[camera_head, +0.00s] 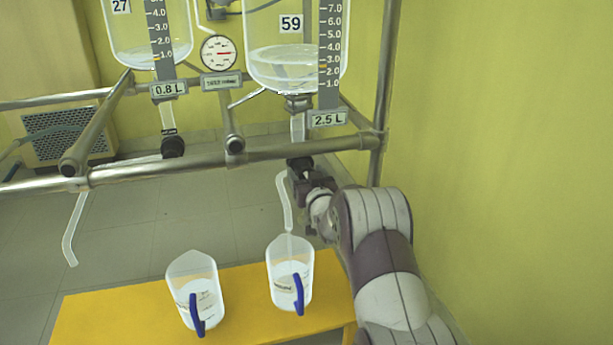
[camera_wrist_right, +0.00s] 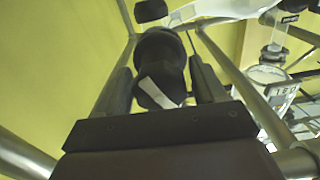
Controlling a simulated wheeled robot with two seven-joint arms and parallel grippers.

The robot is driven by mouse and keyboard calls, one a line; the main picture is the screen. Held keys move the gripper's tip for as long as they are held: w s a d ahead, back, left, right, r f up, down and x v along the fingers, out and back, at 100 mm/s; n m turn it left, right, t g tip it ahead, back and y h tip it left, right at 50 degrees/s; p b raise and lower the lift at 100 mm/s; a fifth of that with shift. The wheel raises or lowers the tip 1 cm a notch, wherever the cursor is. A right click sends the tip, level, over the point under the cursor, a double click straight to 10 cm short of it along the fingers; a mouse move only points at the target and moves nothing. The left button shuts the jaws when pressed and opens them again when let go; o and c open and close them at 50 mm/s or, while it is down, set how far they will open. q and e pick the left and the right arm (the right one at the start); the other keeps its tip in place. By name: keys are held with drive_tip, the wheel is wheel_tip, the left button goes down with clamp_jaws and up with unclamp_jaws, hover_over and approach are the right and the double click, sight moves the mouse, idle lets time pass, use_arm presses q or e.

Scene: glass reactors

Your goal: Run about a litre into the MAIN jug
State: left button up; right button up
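The right glass vessel (camera_head: 285,70), marked 59 with a 2.5 L plate, holds clear liquid at its bottom. Its black valve knob (camera_wrist_right: 160,58) sits between the fingers of my right gripper (camera_head: 303,168), which look closed on both its sides in the wrist view (camera_wrist_right: 162,75). A pale outlet tube (camera_head: 283,200) hangs from this valve, and a thin stream seems to run from it into the right jug (camera_head: 290,268). The left jug (camera_head: 193,285) stands beside it. Both jugs have blue handles and labels too small to read. My left gripper is out of view.
The jugs stand on a yellow bench (camera_head: 240,295). A steel rail (camera_head: 220,162) crosses in front of the vessels. The left vessel (camera_head: 150,35), with a 0.8 L plate, has its own black valve (camera_head: 172,147). A yellow-green wall (camera_head: 500,130) is close on the right.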

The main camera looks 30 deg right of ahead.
drive_tip(key=c, duration=0.7)
drive_tip(key=shift+c, duration=0.2)
drive_tip(key=m+p, duration=0.3)
drive_tip(key=m, duration=0.1)
drive_tip(key=shift+r, duration=0.15)
drive_tip(key=m+p, duration=0.3)
drive_tip(key=m, duration=0.2)
drive_tip(key=shift+m+p, duration=0.3)
drive_tip(key=m+p, duration=0.3)
drive_tip(key=m, duration=0.3)
drive_tip(key=m+p, duration=0.1)
drive_tip(key=m, duration=0.2)
drive_tip(key=shift+m+p, duration=0.3)
drive_tip(key=shift+f+m+p, duration=0.2)
drive_tip(key=shift+m+p, duration=0.25)
drive_tip(key=shift+m, duration=0.85)
drive_tip(key=shift+m, duration=0.3)
